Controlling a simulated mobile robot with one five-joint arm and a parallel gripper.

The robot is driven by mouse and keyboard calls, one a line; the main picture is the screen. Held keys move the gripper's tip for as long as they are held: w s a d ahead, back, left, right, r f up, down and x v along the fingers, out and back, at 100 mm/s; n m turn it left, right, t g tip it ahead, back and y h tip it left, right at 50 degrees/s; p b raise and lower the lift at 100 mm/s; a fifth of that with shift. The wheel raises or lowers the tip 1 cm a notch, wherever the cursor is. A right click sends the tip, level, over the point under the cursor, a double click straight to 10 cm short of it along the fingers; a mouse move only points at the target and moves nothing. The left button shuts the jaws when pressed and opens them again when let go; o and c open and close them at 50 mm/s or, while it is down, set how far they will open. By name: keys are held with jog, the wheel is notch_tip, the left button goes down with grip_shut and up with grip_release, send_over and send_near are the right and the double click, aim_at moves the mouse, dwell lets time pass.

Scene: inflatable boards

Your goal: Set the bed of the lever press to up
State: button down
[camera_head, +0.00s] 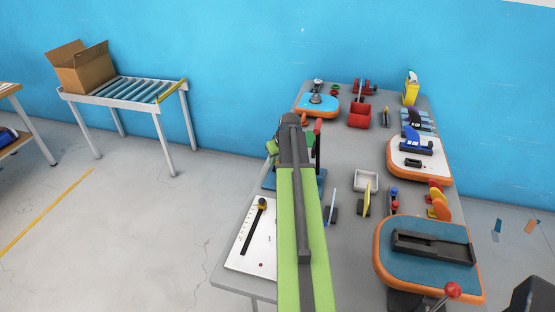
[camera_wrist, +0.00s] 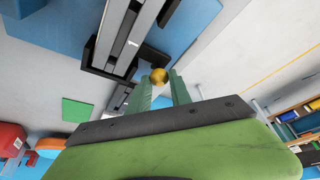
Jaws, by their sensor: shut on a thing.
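In the wrist view, my gripper (camera_wrist: 160,84) has its two green fingers around a round brass-coloured knob (camera_wrist: 159,76) and is shut on it. The knob is in front of a dark grey metal frame with long pale rails (camera_wrist: 124,42), which appears to be the lever press, standing by a blue base (camera_wrist: 60,27). In the head view, my arm covers most of this device. Only a red upright handle (camera_head: 318,133) and parts of the blue base (camera_head: 269,181) show around the arm. The position of the bed cannot be made out.
On the grey table, a white board with a black slider (camera_head: 254,233) lies left of my arm. A white tray (camera_head: 366,181), a red bin (camera_head: 360,116) and a blue board with a dark channel (camera_head: 433,246) are to the right. A roller conveyor (camera_head: 130,89) stands back left.

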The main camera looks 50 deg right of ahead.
jog(key=shift+w+r+p, duration=0.1)
jog(key=shift+r+p, duration=0.5)
jog(key=shift+p, duration=0.1)
jog(key=shift+f, duration=0.1)
jog(key=c, duration=1.5)
grip_release()
jog(key=shift+r, duration=0.2)
jog(key=shift+f, duration=0.1)
jog(key=p+v, duration=1.6)
jog(key=v, duration=0.1)
jog(key=shift+r, duration=0.25)
